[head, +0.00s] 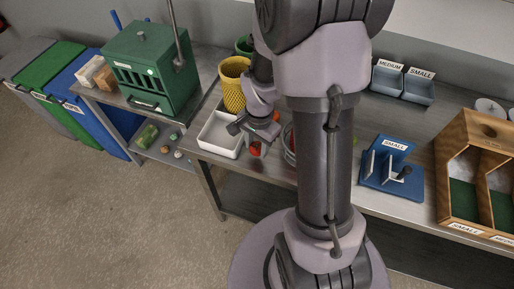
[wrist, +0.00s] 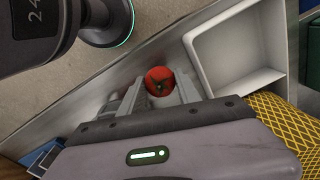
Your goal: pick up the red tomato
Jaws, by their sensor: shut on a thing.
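The red tomato (wrist: 159,79) is between the fingers of my gripper (wrist: 157,92) in the wrist view, with its dark green stem end facing the camera. My gripper is shut on it. In the head view, my gripper (head: 256,141) is at the front edge of the steel table, just right of the white tray, with the red tomato (head: 255,149) showing at its tips. I cannot tell whether the tomato touches the table.
The white tray (head: 211,143) is close on the left, with a yellow basket (head: 234,93) behind it. A wire bowl (head: 289,155), partly hidden by my arm, holds something red. A blue stand (head: 378,182) and wooden box (head: 449,165) stand to the right.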

